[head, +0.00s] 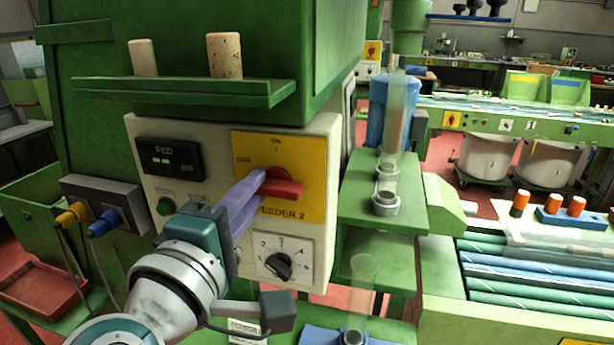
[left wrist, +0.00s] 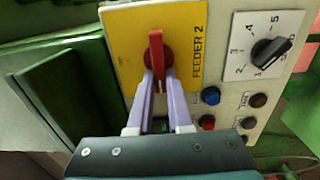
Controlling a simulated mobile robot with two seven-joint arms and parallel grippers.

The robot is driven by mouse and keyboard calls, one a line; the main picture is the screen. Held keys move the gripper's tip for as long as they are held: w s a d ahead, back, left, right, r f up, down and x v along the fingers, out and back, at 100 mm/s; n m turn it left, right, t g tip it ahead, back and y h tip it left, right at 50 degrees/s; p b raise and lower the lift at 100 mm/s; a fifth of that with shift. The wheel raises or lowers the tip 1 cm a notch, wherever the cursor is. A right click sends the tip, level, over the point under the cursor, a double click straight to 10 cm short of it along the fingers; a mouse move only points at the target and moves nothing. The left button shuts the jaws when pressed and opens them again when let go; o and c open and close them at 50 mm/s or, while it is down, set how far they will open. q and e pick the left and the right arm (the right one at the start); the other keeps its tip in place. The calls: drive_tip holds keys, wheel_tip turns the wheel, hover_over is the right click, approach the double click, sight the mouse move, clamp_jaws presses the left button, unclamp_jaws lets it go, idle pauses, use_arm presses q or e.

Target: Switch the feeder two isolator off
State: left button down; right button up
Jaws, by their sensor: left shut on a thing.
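The feeder two isolator is a red rotary handle (head: 284,188) on a yellow plate (head: 312,165) marked ON at the top, OFF at the left and FEEDER 2 below. The handle lies roughly level across the plate, not up toward ON. In the left wrist view the red handle (left wrist: 156,62) shows upright because that picture is turned. My left gripper (head: 260,182) reaches in from the lower left, its pale purple fingers shut on the handle, one on each side. The fingers hide part of the handle and plate. My right gripper is not in view.
Below the plate is a numbered selector dial (head: 279,265); a display (head: 169,159) sits upper left. Two corks stand on the green ledge (head: 190,92) above. Blue and yellow plugs (head: 103,222) stick out at left. A green stand (head: 385,212) with clear tubes is close at right.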

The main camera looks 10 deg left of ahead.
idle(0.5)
use_arm(q)
drive_tip(key=c, duration=0.8)
unclamp_jaws()
drive_tip(key=shift+c, duration=0.2)
drive_tip(key=s+b, duration=0.1)
drive_tip(key=s, duration=0.9)
drive_tip(key=shift+a+b, duration=0.15)
drive_tip(key=shift+b, duration=0.25)
